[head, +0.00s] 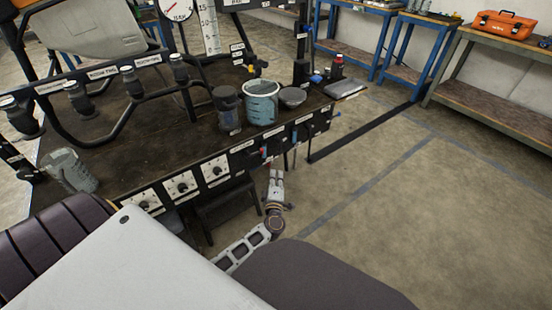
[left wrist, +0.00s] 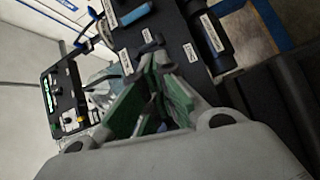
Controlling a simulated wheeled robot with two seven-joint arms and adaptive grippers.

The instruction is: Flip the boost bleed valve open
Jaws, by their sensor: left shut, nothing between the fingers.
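My left gripper (head: 275,172) is just below the front edge of the bench, in front of its right part, shut and empty. In the left wrist view its green-padded fingers (left wrist: 162,68) come together at the tips, before a black labelled panel. The front rail (head: 278,146) carries small valves with labels too small to read, so I cannot tell which one is the boost bleed valve. A blue-handled valve (head: 265,153) sits just above my gripper. Contact is unclear. My right gripper is not seen.
On the bench stand a dark jar (head: 228,108), a bluish bucket (head: 261,103), a grey bowl (head: 292,97) and a clear jug (head: 70,172). Dial plates (head: 182,187) line the left front. Floor to the right is free; blue-legged tables (head: 410,50) stand behind.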

